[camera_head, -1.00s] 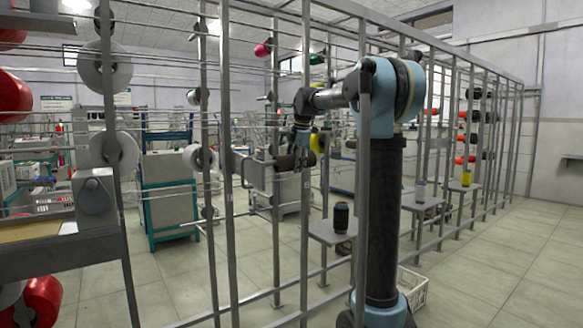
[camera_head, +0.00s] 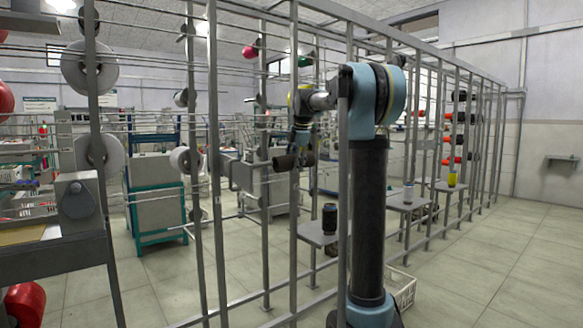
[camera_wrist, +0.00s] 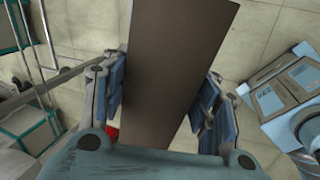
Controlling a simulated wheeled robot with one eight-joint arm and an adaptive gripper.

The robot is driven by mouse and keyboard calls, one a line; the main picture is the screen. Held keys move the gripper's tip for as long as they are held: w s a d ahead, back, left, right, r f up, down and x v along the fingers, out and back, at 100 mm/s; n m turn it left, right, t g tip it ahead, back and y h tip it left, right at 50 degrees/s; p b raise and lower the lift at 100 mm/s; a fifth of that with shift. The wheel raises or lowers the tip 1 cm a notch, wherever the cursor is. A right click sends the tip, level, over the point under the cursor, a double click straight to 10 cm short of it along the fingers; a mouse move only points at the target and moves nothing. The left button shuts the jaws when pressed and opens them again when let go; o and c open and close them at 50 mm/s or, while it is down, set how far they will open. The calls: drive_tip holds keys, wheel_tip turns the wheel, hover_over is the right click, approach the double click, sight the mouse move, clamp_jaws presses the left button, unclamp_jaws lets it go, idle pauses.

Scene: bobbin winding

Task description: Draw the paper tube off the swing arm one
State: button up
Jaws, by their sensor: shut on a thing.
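The paper tube is a dark brown cylinder (camera_head: 288,162) held level in the head view. In the wrist view the brown tube (camera_wrist: 175,65) runs between my finger pads and out of the top edge. My gripper (camera_head: 303,152) is shut around it, with pads on both sides, also seen in the wrist view (camera_wrist: 165,100). The grey swing arm (camera_head: 238,173) is to the left of the tube, behind the frame bars. A gap shows between its block and the tube, but a post partly covers this spot, so I cannot tell if a spindle still reaches inside.
Upright posts of the grey rack (camera_head: 216,200) stand close to my gripper and arm. A small shelf (camera_head: 318,238) carries a dark spool (camera_head: 329,218) below it. A white crate (camera_head: 402,290) sits on the floor. Open tiled floor (camera_head: 480,270) lies at the right.

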drive_tip(key=shift+d, duration=0.15)
drive_tip(key=shift+w+d+r, duration=0.1)
drive_tip(key=shift+w+d, duration=0.25)
drive_tip(key=shift+d, duration=0.3)
